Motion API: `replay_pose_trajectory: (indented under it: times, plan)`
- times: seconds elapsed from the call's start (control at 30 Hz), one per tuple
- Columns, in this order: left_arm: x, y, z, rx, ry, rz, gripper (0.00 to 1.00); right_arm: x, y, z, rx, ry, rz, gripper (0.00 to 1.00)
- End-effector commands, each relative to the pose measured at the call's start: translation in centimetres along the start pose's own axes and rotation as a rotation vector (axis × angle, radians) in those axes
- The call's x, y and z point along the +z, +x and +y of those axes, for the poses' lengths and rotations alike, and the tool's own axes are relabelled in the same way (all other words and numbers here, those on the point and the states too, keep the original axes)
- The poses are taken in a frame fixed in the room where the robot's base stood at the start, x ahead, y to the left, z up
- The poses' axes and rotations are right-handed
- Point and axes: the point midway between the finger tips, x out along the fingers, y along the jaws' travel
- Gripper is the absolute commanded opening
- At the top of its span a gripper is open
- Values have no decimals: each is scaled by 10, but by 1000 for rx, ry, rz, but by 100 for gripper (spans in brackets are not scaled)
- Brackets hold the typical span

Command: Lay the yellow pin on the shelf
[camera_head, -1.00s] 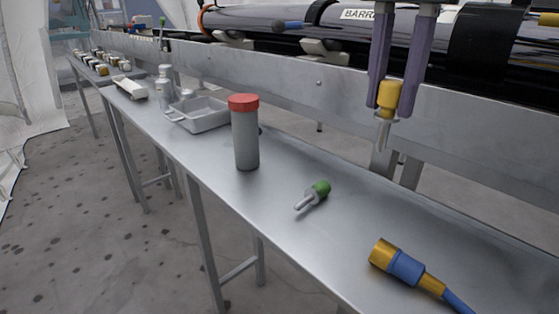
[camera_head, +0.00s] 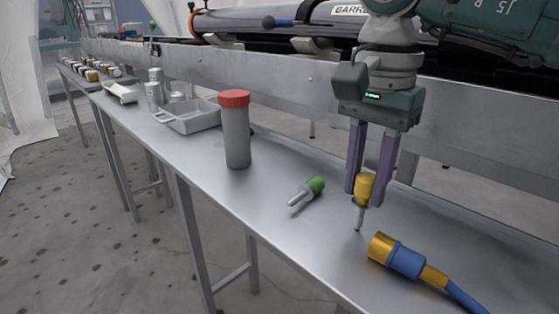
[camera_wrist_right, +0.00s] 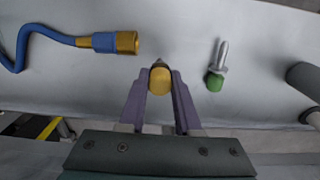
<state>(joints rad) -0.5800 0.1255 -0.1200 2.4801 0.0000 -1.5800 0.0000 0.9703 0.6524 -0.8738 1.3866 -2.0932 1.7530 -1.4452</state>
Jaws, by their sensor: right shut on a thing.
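The yellow pin (camera_head: 363,188) has a yellow head and a thin metal shank that points down. My right gripper (camera_head: 366,196) is shut on its head and holds it upright, the shank tip at or just above the metal shelf (camera_head: 270,215); I cannot tell if it touches. In the right wrist view the yellow head (camera_wrist_right: 160,80) sits between the purple fingers (camera_wrist_right: 160,88). The shank is mostly hidden there. My left gripper is in neither view.
A green-headed pin (camera_head: 314,187) lies to the left. A blue cable with a yellow connector (camera_head: 398,256) lies at the front right. A grey cylinder with a red lid (camera_head: 236,130) and a grey tray (camera_head: 190,120) stand further left. A metal rail (camera_head: 290,85) runs behind.

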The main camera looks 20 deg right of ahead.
Motion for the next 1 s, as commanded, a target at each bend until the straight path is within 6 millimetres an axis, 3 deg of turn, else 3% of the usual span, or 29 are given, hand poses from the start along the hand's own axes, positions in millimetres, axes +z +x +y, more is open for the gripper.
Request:
replay_pose_trajectory:
  times: [0.13, 0.17, 0.4, 0.77, 1.0]
  plan:
    - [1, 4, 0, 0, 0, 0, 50, 0, 4, 0, 0, 0, 0, 0]
    - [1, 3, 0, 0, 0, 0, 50, 0, 4, 0, 0, 0, 0, 33]
    - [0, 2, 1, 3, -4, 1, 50, 0, 3, 0, 0, 0, 0, 60]
    - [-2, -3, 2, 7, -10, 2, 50, 0, -5, 0, -1, 0, 1, 62]
    - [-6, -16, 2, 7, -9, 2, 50, -1, -55, -1, -4, 0, 2, 62]
